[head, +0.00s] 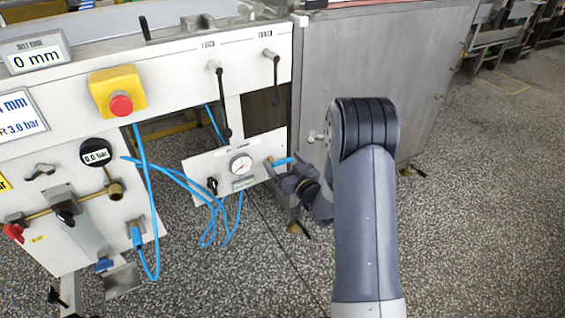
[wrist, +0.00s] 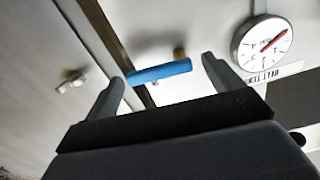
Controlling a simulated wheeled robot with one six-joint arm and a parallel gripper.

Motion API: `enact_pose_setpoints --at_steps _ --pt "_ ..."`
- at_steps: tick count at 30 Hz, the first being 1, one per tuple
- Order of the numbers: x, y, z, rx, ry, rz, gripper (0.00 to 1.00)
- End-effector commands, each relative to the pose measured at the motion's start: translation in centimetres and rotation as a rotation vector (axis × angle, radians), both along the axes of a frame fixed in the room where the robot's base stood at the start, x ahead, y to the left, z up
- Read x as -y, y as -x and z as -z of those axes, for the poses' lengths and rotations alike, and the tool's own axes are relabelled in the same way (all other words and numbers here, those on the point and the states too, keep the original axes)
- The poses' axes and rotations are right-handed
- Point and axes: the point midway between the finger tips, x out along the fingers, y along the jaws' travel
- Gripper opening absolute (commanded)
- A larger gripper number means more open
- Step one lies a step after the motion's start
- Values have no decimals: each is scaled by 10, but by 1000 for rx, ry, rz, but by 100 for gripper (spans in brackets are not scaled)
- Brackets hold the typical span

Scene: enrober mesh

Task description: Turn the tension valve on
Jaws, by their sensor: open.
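A blue valve handle (head: 283,161) sticks out at the right end of a small white panel (head: 210,163), beside a round gauge (head: 240,164). It appears to be the tension valve; the panel's label is too small to read. My gripper (head: 285,178) is right at the handle, partly hiding that area. In the wrist view the blue handle (wrist: 158,72) lies roughly crosswise between the two fingertips, with a brass-coloured fitting (wrist: 180,52) behind it. My gripper (wrist: 163,74) is open, with gaps at both ends of the handle. I cannot tell whether the handle is inside the jaws or just beyond them.
The gauge (wrist: 264,43) is close by the right finger. A small black knob (head: 212,186) and blue hoses (head: 180,180) are left of it. A grey metal cabinet (head: 380,70) stands behind my arm. The speckled floor in front is clear.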

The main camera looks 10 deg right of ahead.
Motion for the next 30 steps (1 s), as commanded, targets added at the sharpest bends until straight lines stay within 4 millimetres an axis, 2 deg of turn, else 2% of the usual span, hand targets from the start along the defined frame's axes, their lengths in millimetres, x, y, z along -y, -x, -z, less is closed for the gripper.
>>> enact_pose_setpoints --at_steps 4,13,30 --pt "-4 -11 0 0 0 0 87" --pt "-4 -13 0 -1 0 1 87" --pt "-4 -13 0 -1 0 1 43"
